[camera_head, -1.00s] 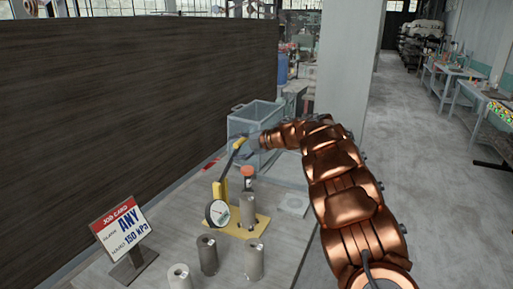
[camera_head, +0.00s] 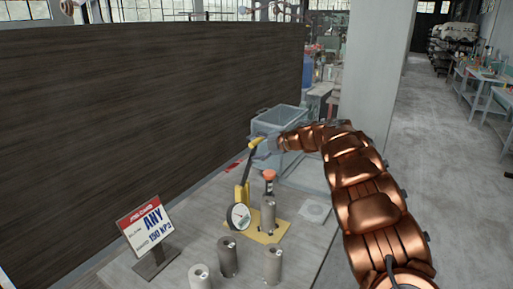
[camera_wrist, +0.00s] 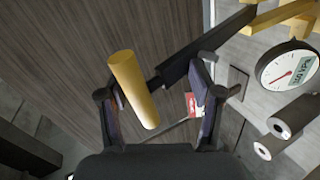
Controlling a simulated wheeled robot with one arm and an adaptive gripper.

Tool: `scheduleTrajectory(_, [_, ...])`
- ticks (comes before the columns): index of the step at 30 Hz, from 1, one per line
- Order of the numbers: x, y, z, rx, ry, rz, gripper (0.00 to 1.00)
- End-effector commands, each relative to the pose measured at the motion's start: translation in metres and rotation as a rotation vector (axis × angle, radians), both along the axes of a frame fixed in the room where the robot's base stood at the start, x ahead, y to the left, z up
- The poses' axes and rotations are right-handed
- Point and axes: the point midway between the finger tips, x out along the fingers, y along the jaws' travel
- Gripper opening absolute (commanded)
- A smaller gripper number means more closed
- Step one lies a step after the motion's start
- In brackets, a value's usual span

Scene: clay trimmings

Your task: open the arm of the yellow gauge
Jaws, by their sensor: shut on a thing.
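The yellow gauge has a yellow base plate (camera_head: 262,236), a yellow post (camera_head: 243,192), a round white dial (camera_head: 239,216) and a dark lever arm (camera_head: 251,162). The arm slants upward from the post and ends in a yellow handle (camera_head: 258,141). My gripper (camera_head: 268,143) is at that handle, high above the table. In the wrist view the handle (camera_wrist: 133,92) lies between the fingers of my gripper (camera_wrist: 155,100), with the dark lever (camera_wrist: 205,46) running to the upper right. The gripper is shut on the arm; the exact contact is hard to see. The dial (camera_wrist: 290,70) also shows there.
A grey cylinder (camera_head: 268,216) stands on the base plate, near a red-topped part (camera_head: 269,176). Several loose cylinders (camera_head: 228,257) stand in front. A job card (camera_head: 146,226) stands left, a dark wooden panel (camera_head: 140,110) behind. A grey-blue bin (camera_head: 279,122) is beyond the gripper.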

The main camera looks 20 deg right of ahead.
Motion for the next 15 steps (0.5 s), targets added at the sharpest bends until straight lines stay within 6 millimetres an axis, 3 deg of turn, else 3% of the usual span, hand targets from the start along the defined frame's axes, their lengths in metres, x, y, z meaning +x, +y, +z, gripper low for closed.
scheduleTrajectory(10, [-0.003,-0.001,-0.004,-0.004,0.008,0.004,0.37])
scheduleTrajectory(15, [-0.016,-0.012,0.005,-0.004,0.007,0.003,0.37])
